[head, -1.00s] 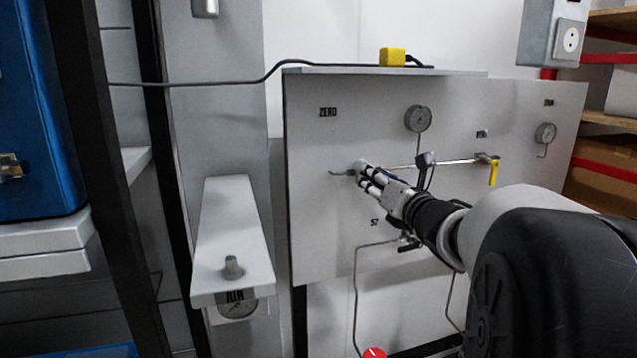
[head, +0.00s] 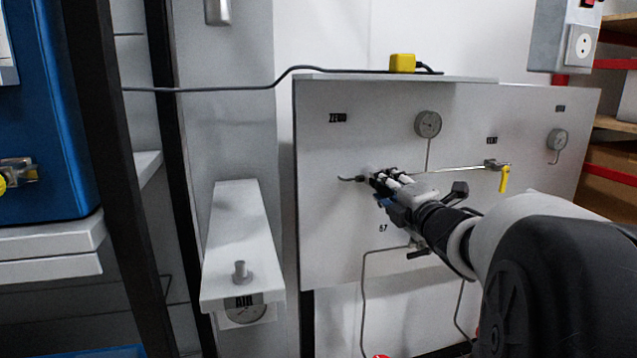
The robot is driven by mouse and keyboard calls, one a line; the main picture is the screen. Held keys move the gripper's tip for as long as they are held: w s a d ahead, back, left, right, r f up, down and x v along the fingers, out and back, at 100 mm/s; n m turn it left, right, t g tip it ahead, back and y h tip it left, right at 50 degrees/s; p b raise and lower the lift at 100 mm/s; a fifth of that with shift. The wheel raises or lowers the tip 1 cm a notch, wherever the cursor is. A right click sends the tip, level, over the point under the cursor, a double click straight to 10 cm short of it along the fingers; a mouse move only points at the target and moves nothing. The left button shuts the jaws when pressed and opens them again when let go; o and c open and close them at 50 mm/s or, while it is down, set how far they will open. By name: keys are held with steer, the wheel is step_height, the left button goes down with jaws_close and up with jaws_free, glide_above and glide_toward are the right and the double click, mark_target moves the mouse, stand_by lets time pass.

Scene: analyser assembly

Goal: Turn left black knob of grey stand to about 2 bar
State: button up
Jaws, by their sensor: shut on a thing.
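The grey panel stand (head: 330,240) fills the middle of the head view, with a "ZERO" label at its upper left. My gripper (head: 374,178) is at the left part of the panel, below that label, with its fingers pointing at the panel face. It is shut on a small fitting there, apparently the left black knob. The fingers hide most of the knob, so its angle cannot be read. A round gauge (head: 428,124) sits above and right of my gripper. Its needle is too small to read.
A second gauge (head: 557,140) and a yellow-handled valve (head: 503,179) are farther right on the panel. A yellow block (head: 402,63) lies on the top ledge. A white "AIR" stand (head: 243,225) with a knob is to the left. Thin tubing runs below the gripper.

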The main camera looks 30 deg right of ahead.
steer(key=m+p, duration=0.1)
steer(key=m, duration=0.3)
steer(key=shift+r+m+p, duration=0.15)
steer(key=shift+m+p, duration=0.15)
steer(key=shift+m, duration=0.1)
steer(key=m+p, duration=0.1)
steer(key=m, duration=0.2)
steer(key=shift+m+p, duration=0.3)
steer(key=shift+p, duration=0.05)
steer(key=m+p, duration=0.2)
steer(key=m, duration=0.2)
steer(key=shift+m, duration=0.3)
steer(key=shift+m+p, duration=1.1)
steer(key=shift+m, duration=0.8)
steer(key=o, duration=1.1)
steer(key=shift+f, duration=0.2)
steer(key=shift+c, duration=0.2)
